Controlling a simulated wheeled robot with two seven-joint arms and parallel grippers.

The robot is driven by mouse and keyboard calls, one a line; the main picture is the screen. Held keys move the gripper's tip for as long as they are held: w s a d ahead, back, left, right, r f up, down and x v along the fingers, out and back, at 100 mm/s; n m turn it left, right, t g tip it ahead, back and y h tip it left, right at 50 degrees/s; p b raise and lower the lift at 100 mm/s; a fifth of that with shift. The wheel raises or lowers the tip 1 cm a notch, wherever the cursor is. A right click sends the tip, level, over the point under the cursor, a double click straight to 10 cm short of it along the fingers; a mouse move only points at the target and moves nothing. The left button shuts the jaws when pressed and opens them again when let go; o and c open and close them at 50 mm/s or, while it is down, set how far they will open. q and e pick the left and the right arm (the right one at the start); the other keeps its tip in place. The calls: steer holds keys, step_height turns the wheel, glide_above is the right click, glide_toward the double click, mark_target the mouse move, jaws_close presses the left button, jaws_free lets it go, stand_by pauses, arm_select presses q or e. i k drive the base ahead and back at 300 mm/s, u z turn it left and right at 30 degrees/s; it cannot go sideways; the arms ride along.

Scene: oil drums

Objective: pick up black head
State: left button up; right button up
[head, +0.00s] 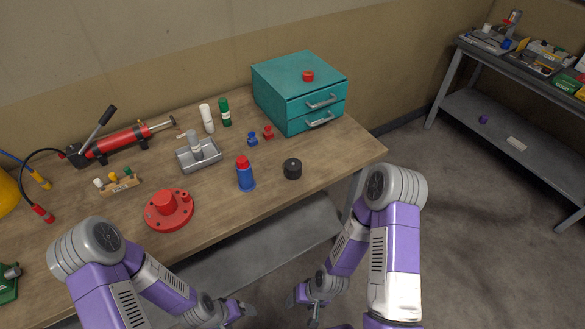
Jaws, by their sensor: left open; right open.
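The black head (292,168) is a short dark cylinder with a small mark on its top. It stands on the wooden table near the front edge, right of a blue cylinder. My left gripper (243,309) is low in front of the table, below and apart from the black head. My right gripper (312,301) is also low in front of the table, apart from the head. Both grippers are open and empty. Their fingertips are small in the picture.
A blue cylinder with a red top (246,176) stands just left of the head. A red flanged part (169,209), a grey tray (199,160) and a teal drawer box (299,88) share the table (335,165). The tabletop right of the head is clear.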

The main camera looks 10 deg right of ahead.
mark_target(292, 166)
steer(key=k, duration=0.5)
steer(key=z, duration=1.5)
steer(key=i, duration=1.15)
steer(key=u, duration=1.4)
